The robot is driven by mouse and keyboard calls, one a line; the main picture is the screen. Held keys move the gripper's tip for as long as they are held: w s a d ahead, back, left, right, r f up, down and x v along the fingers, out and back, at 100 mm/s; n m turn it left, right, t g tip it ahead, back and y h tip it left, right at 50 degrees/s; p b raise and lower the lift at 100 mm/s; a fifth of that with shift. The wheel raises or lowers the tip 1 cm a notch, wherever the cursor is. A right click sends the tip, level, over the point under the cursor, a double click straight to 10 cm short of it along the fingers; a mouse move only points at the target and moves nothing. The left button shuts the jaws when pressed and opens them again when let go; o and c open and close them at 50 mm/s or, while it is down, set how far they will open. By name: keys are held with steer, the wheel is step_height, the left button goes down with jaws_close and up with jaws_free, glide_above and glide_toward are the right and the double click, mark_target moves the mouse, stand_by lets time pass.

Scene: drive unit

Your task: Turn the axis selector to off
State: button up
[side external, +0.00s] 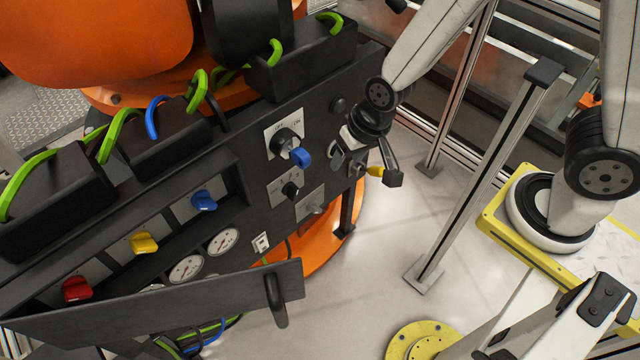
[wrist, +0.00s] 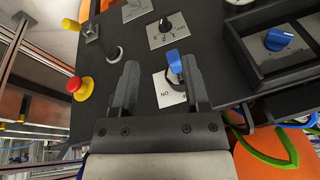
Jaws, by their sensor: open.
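The axis selector appears to be the small black knob (side external: 291,189) on a grey plate with small letter marks. In the wrist view the knob (wrist: 165,25) is at the top centre, beyond my fingertips; I cannot read its setting. My gripper (side external: 366,160) is open and empty in front of the panel, to the right of the knob in the side view. In the wrist view its two black fingers (wrist: 160,82) are spread, and nothing is between them. The right finger overlaps part of the plate under a blue-handled switch.
The blue-handled switch (side external: 301,157) on its ON/OFF plate is close above the knob. A grey knob (side external: 315,208) is just below. A red button on yellow (wrist: 80,87) is left of my fingers. A hinged dark door (side external: 180,310) stands open lower left.

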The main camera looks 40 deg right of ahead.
mark_target(297, 193)
steer(key=w+a+f+m+t, duration=0.1)
steer(key=w+a+f+t, duration=0.3)
steer(key=f, duration=0.4)
steer(key=w+a+f+m+t, duration=0.1)
steer(key=w+a+f+t, duration=0.15)
steer(key=w+f, duration=0.5)
steer(key=s+d+f+t, duration=0.2)
steer(key=f+t, duration=0.2)
steer(key=f, duration=0.1)
steer(key=s+d+f+t+h, duration=0.1)
steer(key=d+f+t, duration=0.2)
steer(key=f, duration=0.3)
steer(key=shift+s+d+n+t, duration=0.3)
steer(key=shift+s+d+t, duration=0.05)
steer(key=shift+t, duration=0.4)
steer(key=shift+w+f, duration=0.1)
steer(key=shift+w, duration=0.05)
steer(key=shift+w, duration=3.8)
jaws_close()
